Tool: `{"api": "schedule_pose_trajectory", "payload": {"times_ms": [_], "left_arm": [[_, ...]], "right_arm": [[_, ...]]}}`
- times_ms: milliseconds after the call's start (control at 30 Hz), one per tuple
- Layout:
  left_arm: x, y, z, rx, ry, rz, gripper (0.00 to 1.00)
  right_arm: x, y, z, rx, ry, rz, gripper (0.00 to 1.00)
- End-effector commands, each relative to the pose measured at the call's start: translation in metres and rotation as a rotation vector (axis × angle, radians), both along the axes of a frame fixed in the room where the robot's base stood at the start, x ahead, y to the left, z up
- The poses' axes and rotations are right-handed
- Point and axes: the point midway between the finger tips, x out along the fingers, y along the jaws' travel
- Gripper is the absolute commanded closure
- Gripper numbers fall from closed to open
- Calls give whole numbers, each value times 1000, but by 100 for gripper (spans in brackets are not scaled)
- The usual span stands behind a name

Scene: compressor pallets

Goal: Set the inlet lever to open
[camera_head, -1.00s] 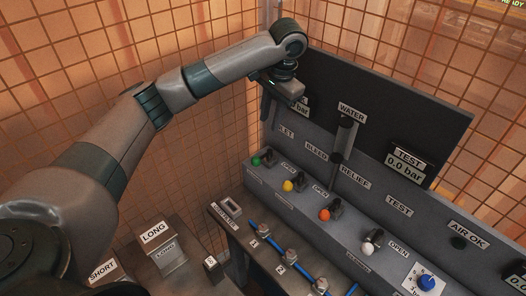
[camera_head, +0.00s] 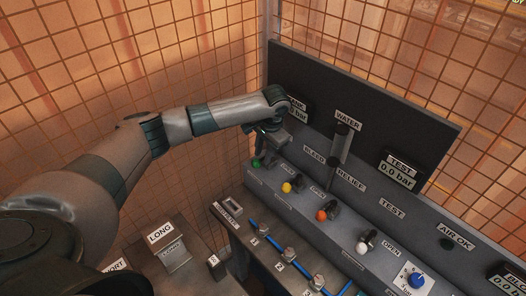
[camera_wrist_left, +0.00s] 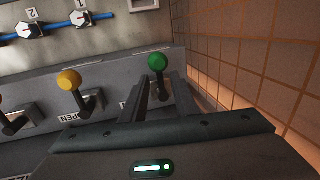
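The inlet lever, with a green ball knob (camera_head: 257,162), is the leftmost lever on the grey panel. In the left wrist view its green knob (camera_wrist_left: 158,62) shows just past the fingertips, with its stem between the two fingers. My left gripper (camera_head: 265,149) is low over this lever and partly hides it. In the left wrist view the gripper (camera_wrist_left: 160,88) has its fingers apart, one on each side of the stem. I cannot tell whether either finger touches it. My right gripper is not in view.
A yellow-knobbed lever (camera_head: 286,187) stands beside the green one, then an orange one (camera_head: 321,215) and a white one (camera_head: 362,246). A dark upright board (camera_head: 370,100) rises behind. A wire mesh wall (camera_head: 215,60) is close on the left.

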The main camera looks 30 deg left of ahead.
Motion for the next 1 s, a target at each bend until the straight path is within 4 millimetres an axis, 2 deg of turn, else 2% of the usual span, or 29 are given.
{"api": "schedule_pose_trajectory", "payload": {"times_ms": [400,433,533,1000], "left_arm": [[1,2,-7,1,-1,0,73],[1,2,-7,1,-1,0,75],[1,2,-7,1,-1,0,99],[-1,2,-8,2,3,0,100]], "right_arm": [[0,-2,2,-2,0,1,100],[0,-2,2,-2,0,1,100],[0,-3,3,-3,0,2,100],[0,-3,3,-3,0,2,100]]}}
